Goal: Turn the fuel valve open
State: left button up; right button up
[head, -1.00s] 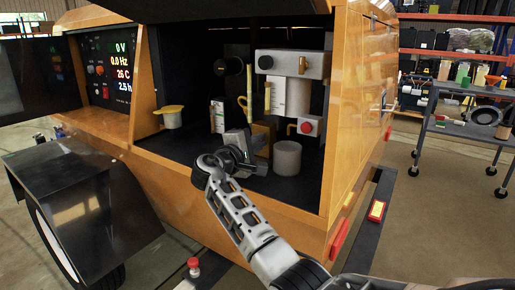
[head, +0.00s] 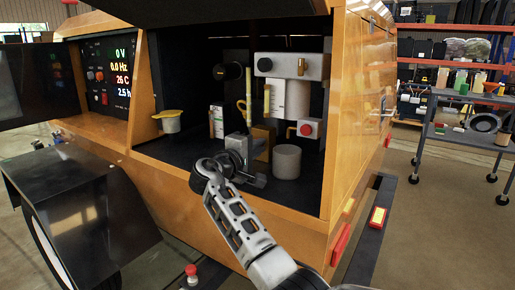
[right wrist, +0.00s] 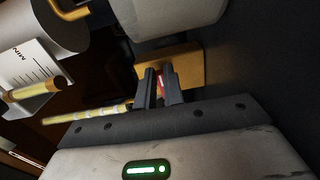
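In the right wrist view a small red part (right wrist: 161,80), which may be the fuel valve's handle, shows in the narrow gap between the fingertips. It lies against a brass-coloured block (right wrist: 190,66). My right gripper (right wrist: 160,84) points at this block; I cannot tell whether its fingers touch the red part. In the head view the right gripper (head: 247,155) is inside the engine bay, in front of the brass block (head: 263,138). There the red part is hidden behind the gripper. My left gripper is not in view.
A pale cylinder (head: 286,162) stands close right of the gripper. Behind it are a white box with a red button (head: 306,129) and a white canister (head: 291,98). A thin yellow rod (head: 249,90) rises behind the gripper. The orange bay sill (head: 280,205) lies below my arm.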

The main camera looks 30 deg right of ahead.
jog(key=o, duration=0.4)
jog(key=shift+a+f, duration=0.1)
jog(key=shift+c, duration=0.2)
